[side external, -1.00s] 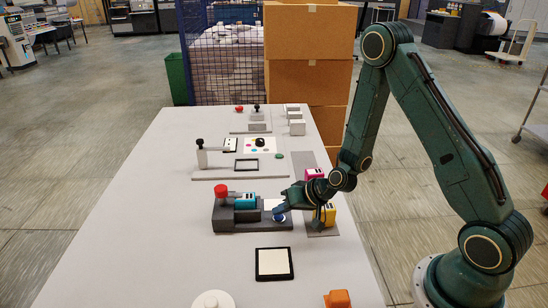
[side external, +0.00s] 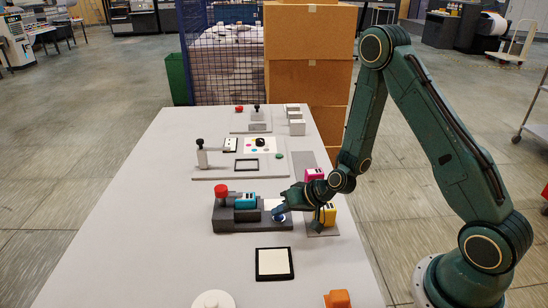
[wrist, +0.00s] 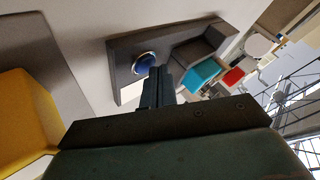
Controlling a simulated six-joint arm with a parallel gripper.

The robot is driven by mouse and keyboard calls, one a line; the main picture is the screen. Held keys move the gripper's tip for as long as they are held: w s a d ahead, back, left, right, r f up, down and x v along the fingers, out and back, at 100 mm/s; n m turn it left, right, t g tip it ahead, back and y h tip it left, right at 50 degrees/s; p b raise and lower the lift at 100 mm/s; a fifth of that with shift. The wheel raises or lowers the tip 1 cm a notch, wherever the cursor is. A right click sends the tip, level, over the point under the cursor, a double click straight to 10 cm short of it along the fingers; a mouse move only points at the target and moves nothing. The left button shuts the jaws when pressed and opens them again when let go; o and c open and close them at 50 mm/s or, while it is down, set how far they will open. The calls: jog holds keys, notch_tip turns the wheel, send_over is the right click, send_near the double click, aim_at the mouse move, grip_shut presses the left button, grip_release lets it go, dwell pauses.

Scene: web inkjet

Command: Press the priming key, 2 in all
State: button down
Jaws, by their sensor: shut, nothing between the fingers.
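The priming key looks to be the round blue button with a pale rim (side external: 279,217) on the right end of a dark grey block (side external: 225,224). It also shows in the wrist view (wrist: 145,64), partly bordered by my fingertips. My gripper (side external: 280,209) is shut and empty, its fingers pointing down at the button. In the wrist view the closed fingers (wrist: 158,76) end right at the button's edge. I cannot tell whether they touch it or whether it is pressed in.
The block also carries a cyan cartridge (side external: 246,200) and a red knob (side external: 221,190). A black-framed pad (side external: 274,263) lies in front. The table's left side is clear.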

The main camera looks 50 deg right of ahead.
aim_at(283, 218)
jog(key=shift+s+d+f, duration=0.25)
jog(key=shift+s+f, duration=0.15)
jog(key=shift+s, duration=0.1)
jog(key=shift+s+r, duration=0.1)
jog(key=shift+r, duration=0.8)
jog(key=shift+r, duration=2.35)
dwell(1.0)
jog(key=r, duration=0.4)
jog(key=shift+w+a+r, duration=0.1)
jog(key=shift+w+r, duration=0.15)
jog(key=shift+w, duration=0.15)
